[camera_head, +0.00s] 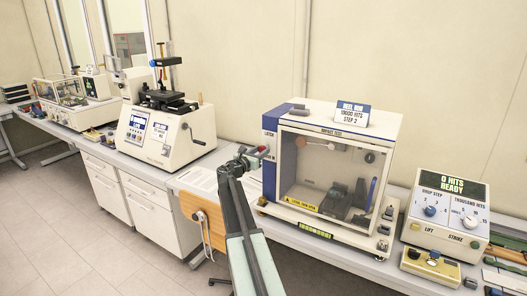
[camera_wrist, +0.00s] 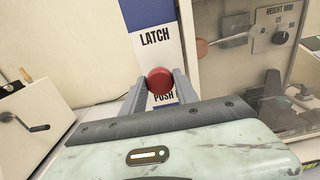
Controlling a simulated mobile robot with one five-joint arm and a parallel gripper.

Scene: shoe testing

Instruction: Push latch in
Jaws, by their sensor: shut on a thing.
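The latch is a round red knob (camera_wrist: 160,81) on a white panel with a blue stripe (camera_wrist: 152,40), marked LATCH above and PUSH below. The panel is on the left front edge of the clear-fronted test cabinet (camera_head: 395,130). My gripper (camera_wrist: 160,88) has one grey finger on each side of the red knob and is shut on it. In the head view my gripper (camera_head: 251,159) reaches the cabinet's left front edge, and it covers part of the latch. The cabinet's clear door (camera_head: 315,180) appears closed.
A control box (camera_head: 450,205) reading 0 HITS READY stands right of the cabinet. A cream machine with a crank (camera_head: 165,130) stands to the left. A sign (camera_head: 353,113) is on top of the cabinet. Floor is free at the lower left.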

